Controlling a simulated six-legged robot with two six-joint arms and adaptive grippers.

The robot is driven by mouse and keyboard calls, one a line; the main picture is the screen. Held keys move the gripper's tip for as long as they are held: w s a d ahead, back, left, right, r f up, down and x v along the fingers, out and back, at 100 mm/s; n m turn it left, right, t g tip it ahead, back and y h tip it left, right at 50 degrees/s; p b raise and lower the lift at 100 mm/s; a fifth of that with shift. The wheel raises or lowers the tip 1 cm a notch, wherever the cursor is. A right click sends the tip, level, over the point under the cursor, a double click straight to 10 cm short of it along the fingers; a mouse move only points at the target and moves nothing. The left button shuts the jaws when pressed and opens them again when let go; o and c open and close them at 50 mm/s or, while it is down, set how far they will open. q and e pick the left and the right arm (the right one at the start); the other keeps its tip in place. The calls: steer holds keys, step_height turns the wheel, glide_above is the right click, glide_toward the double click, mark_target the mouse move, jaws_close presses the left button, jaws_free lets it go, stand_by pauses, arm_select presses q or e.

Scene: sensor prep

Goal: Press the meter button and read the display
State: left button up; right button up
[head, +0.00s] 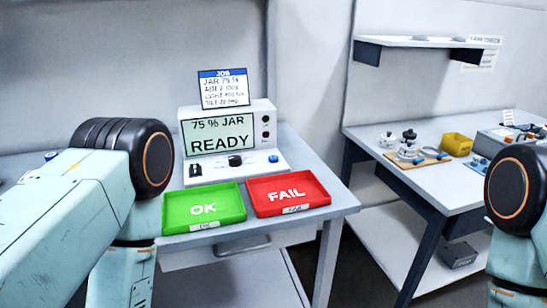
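The white meter (263,107) stands on the near table against the wall. Its greenish display (219,135) reads "75 % JAR" and "READY". A blue button (273,159) sits at the right of the meter's low front base. A black knob-like part (235,160) is at the middle of that base, and another small dark part (195,170) is at its left. Nothing of mine touches the meter. Links of my two arms show at the left and right edges, but neither gripper is in view.
A green OK tray (225,212) and a red FAIL tray (270,207) lie empty before the meter. A job card (223,89) stands behind it. A second table (450,199) at right holds small parts and a yellow bin (456,144), below a wall shelf (430,42).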

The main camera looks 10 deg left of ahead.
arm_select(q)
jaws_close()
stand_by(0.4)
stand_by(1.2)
